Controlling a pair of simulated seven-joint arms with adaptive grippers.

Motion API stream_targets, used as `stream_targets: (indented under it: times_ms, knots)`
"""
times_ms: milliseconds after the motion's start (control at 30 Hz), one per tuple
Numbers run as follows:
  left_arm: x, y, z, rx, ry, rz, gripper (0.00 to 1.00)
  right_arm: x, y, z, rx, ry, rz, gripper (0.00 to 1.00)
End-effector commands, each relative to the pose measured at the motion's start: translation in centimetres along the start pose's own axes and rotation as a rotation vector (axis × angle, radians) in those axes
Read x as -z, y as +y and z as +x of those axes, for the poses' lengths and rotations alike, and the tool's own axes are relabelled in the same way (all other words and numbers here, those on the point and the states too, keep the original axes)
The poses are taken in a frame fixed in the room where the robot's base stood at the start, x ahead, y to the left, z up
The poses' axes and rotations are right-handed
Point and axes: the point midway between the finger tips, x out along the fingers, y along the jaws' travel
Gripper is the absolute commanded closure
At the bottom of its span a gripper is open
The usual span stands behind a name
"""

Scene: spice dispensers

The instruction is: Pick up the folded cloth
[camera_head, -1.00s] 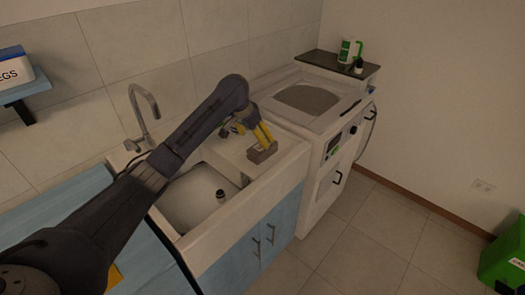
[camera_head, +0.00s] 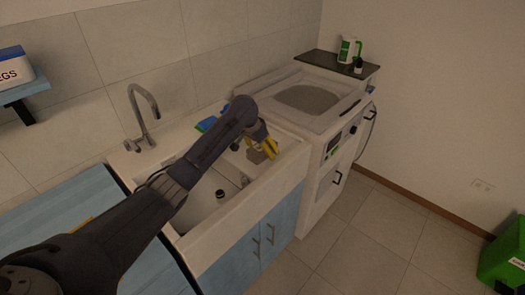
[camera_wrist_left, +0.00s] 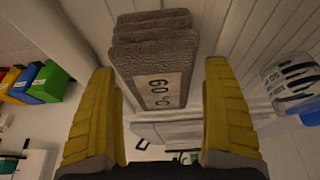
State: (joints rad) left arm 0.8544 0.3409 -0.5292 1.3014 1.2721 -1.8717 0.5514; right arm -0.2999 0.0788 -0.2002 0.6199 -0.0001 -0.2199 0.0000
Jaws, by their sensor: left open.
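The folded cloth (camera_wrist_left: 155,55) is grey-brown, stacked in layers, with a pale label reading "60°C" in the left wrist view. In the head view the cloth (camera_head: 256,156) lies on the white sink's drainboard, partly hidden by my gripper. My left gripper (camera_head: 268,147) is close to it, fingers pointing down. In the left wrist view my left gripper (camera_wrist_left: 160,72) is open, with one yellow finger on each side of the cloth. Gaps show between the fingers and the cloth. My right gripper is not in view.
The sink basin (camera_head: 199,207) and tap (camera_head: 144,115) are left of the cloth. Blue and green items (camera_head: 206,124) lie behind my arm. A clear container (camera_wrist_left: 291,84) stands near the cloth in the wrist view. A white appliance (camera_head: 322,150) is to the right.

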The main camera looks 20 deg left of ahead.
Motion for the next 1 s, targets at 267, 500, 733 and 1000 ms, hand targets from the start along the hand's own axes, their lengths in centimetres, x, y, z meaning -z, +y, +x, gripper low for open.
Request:
stream_targets:
  times_ms: [267,500,733,1000]
  knots:
    - [-0.01,-0.01,0.14,0.000,0.000,0.000,0.16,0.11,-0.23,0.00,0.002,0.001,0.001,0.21]
    - [-0.02,-0.01,0.12,0.000,0.000,0.000,0.44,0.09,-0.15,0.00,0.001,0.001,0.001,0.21]
    - [-0.02,-0.02,0.12,0.001,0.000,0.000,0.71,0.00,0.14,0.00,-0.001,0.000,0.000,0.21]
    - [0.01,-0.03,0.07,0.001,0.000,0.000,0.82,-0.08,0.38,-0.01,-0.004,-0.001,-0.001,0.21]
